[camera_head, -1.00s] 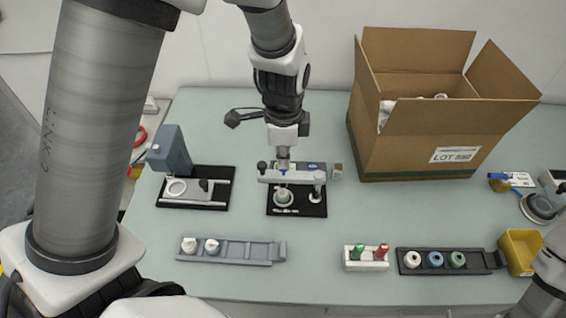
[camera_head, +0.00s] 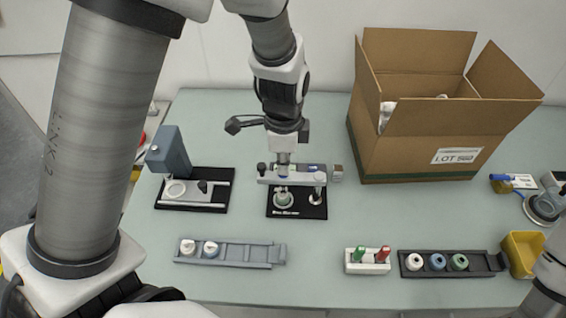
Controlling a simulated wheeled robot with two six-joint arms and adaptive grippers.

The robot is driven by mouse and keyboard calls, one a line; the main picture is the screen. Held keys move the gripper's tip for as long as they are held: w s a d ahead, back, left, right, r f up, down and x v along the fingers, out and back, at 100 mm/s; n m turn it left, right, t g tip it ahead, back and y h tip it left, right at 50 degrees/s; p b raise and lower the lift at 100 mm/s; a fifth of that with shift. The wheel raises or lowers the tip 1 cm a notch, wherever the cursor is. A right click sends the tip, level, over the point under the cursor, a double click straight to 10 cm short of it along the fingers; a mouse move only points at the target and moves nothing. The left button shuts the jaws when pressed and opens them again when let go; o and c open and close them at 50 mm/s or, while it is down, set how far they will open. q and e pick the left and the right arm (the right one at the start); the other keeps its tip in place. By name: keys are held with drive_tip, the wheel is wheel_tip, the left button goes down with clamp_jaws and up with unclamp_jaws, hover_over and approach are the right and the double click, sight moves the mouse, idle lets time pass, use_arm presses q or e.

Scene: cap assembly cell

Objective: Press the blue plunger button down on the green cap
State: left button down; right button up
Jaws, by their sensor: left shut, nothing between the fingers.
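A small press with a light grey cross arm (camera_head: 300,176) stands on a black base plate (camera_head: 312,211) in the middle of the table. A green cap (camera_head: 284,199) sits under the left part of that arm, partly covered from above. My left gripper (camera_head: 283,160) is shut and empty. It points straight down at the top of the press arm, over the cap. The blue plunger button is mostly hidden at the fingertips, and I cannot tell whether they touch it or how far down it is. My right gripper is out of the picture.
A blue-grey device (camera_head: 170,152) stands left of the press. A grey rack (camera_head: 230,253) lies in front, with a white marker block (camera_head: 368,267) and black cap rack (camera_head: 415,271) to its right. An open cardboard box (camera_head: 420,140) stands at the back right.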

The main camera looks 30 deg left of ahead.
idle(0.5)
use_arm(q)
drive_tip(key=shift+r+p, duration=1.45)
drive_tip(key=shift+r, duration=0.1)
wheel_tip(320, 180, up, 5)
drive_tip(key=p, duration=0.4)
